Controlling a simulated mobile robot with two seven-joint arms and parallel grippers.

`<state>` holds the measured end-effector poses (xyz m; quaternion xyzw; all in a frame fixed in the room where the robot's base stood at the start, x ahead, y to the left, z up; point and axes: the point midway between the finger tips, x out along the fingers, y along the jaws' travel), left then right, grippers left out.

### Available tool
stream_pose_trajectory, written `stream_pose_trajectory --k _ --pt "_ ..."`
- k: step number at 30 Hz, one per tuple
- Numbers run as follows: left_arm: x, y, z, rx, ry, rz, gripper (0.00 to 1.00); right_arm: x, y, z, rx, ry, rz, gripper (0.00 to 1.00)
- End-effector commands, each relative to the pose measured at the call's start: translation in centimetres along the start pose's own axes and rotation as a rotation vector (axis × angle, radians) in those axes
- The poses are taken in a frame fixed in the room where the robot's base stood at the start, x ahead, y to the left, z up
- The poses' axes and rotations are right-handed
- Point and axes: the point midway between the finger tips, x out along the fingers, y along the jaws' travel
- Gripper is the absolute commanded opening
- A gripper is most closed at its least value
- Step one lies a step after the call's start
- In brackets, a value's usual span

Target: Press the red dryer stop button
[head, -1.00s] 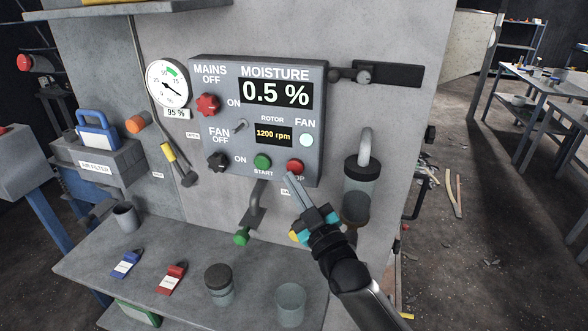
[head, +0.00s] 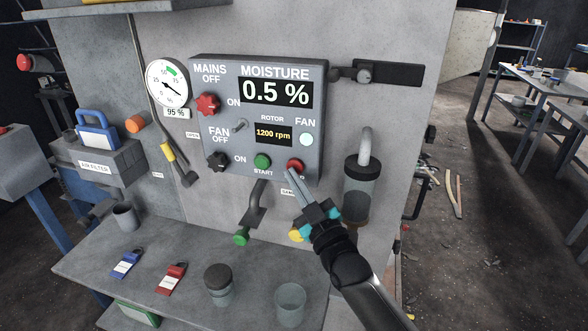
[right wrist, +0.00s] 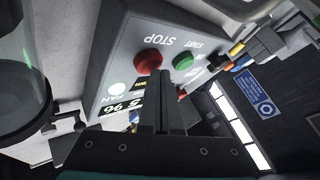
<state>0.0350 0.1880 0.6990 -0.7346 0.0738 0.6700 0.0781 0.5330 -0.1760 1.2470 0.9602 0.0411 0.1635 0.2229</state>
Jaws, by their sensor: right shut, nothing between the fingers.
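The red stop button (head: 295,166) sits at the lower right of the grey control box (head: 200,120), right of the green start button (head: 262,161). My right gripper (head: 291,173) is shut and empty, its fingertips just below and in front of the red button. In the right wrist view the red button (right wrist: 148,60) shows right beyond the shut fingertips (right wrist: 158,76), which overlap its edge. I cannot tell whether they touch it. The display reads 0.5 % moisture and 1200 rpm. My left gripper is not in view.
A red star knob (head: 207,104), a black knob (head: 217,161) and a toggle switch are on the same box. A clear jar (head: 360,186) hangs on the wall to the right. A shelf (head: 190,255) below holds padlocks and cups.

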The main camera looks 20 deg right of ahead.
Motion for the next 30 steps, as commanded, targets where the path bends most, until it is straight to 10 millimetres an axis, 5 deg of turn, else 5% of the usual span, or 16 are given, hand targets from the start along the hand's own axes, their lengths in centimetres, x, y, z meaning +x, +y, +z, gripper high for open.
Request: stream_pose_trajectory --k 30 --pt "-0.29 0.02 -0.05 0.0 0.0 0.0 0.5 0.03 0.04 -0.03 0.0 -0.002 -0.001 0.0"
